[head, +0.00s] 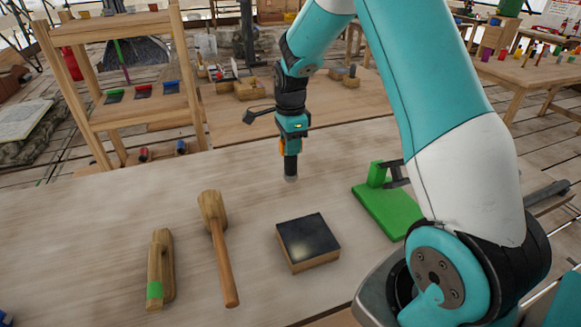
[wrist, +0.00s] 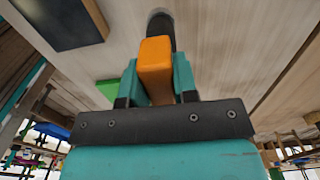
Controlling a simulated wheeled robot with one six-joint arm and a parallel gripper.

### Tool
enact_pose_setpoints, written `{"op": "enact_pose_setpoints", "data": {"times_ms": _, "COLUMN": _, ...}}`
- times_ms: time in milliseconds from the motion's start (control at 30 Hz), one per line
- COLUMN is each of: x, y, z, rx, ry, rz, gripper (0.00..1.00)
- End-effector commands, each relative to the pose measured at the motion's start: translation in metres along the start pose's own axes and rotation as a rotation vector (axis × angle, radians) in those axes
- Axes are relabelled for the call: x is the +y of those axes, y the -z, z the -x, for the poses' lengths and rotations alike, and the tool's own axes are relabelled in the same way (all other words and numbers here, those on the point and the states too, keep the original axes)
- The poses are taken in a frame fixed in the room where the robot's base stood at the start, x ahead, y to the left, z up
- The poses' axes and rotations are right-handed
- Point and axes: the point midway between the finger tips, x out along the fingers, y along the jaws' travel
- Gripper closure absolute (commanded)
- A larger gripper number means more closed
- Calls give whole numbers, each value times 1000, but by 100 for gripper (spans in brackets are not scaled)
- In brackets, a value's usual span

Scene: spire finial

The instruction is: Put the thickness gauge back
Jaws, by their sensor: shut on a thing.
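My gripper (head: 288,141) is above the far part of the workbench, pointing down. It is shut on an orange piece with a dark cylinder below it, which looks like the thickness gauge (head: 291,165). In the wrist view, the orange body of the gauge (wrist: 155,68) sits between the two teal fingers. Its dark cylinder reaches past the fingertips and ends in a grey tip. I cannot tell whether the tip touches the bench. A green stand (head: 388,211) with dark prongs on its upright is on the bench at right, partly hidden by my arm.
On the workbench (head: 100,215) lie a wooden mallet (head: 219,245), a wooden float with a green band (head: 160,268) and a dark-topped wooden block (head: 308,242). A wooden rack (head: 120,80) stands behind at left. Bare bench lies between the block and the gauge.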

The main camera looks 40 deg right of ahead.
Motion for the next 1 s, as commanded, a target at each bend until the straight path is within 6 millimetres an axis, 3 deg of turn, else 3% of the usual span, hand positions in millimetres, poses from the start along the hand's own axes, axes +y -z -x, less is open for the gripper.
{"op": "enact_pose_setpoints", "data": {"times_ms": 133, "x": 0, "y": 0, "z": -29, "rx": 0, "ry": -2, "rz": 1, "gripper": 100}}
{"op": "enact_pose_setpoints", "data": {"times_ms": 367, "x": 0, "y": 0, "z": -47, "rx": 0, "ry": 0, "rz": 1, "gripper": 100}}
{"op": "enact_pose_setpoints", "data": {"times_ms": 567, "x": 0, "y": 0, "z": -75, "rx": 0, "ry": -1, "rz": 1, "gripper": 100}}
{"op": "enact_pose_setpoints", "data": {"times_ms": 767, "x": -1, "y": 0, "z": -79, "rx": 0, "ry": 2, "rz": 1, "gripper": 100}}
{"op": "enact_pose_setpoints", "data": {"times_ms": 800, "x": 0, "y": 0, "z": -79, "rx": 0, "ry": 2, "rz": 1, "gripper": 68}}
{"op": "enact_pose_setpoints", "data": {"times_ms": 933, "x": 0, "y": 0, "z": -79, "rx": 0, "ry": 1, "rz": 2, "gripper": 38}}
{"op": "enact_pose_setpoints", "data": {"times_ms": 1000, "x": 0, "y": 0, "z": -79, "rx": 0, "ry": 2, "rz": 2, "gripper": 37}}
